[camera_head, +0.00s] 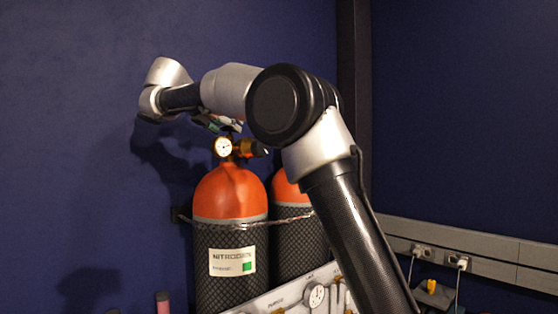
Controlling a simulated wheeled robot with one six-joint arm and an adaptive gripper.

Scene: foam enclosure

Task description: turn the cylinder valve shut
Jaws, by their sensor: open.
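The front gas cylinder (229,195) is upright, with an orange shoulder and a dark netted body. Its white label (233,261) reads NITROGEN and has a green square. A round white gauge (222,147) and brass fittings (247,148) sit at its top. The valve handle cannot be clearly made out. My gripper (217,123) shows only in part, just above the gauge, beneath my arm. My arm hides much of it, and its fingertips cannot be clearly seen. It is open. I cannot tell whether it touches the valve.
A second orange-topped cylinder (287,191) stands behind at the right, partly hidden by my arm. A chain (262,223) runs across both. A light panel with a dial (316,295) is in front. A grey wall rail (470,245) with sockets and cables is at the right. Blue wall is behind.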

